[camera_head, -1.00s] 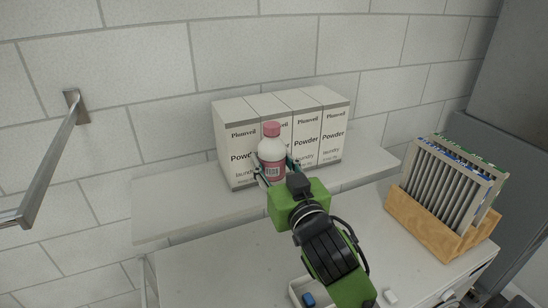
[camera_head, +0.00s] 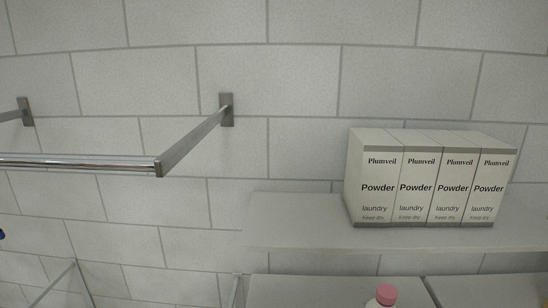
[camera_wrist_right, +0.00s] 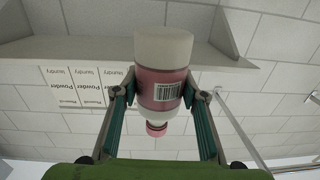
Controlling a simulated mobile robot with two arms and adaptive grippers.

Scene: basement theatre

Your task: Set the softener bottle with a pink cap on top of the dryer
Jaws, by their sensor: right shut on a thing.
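The softener bottle is white and pink with a barcode label, and fills the middle of the right wrist view (camera_wrist_right: 168,85), which looks upside down. Its pink cap (camera_wrist_right: 156,129) points toward the bottom of that view. My right gripper (camera_wrist_right: 161,92) is shut on the bottle, with a finger on each side. In the head view only the pink cap (camera_head: 386,292) and a bit of the white top show at the bottom edge. White machine tops (camera_head: 330,290) lie below the shelf, split by a seam. I cannot tell which is the dryer. My left gripper is not in view.
A white wall shelf (camera_head: 290,225) holds a row of Plumveil powder boxes (camera_head: 425,185) at its right; its left part is bare. A metal rail (camera_head: 190,140) sticks out from the tiled wall at the left.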

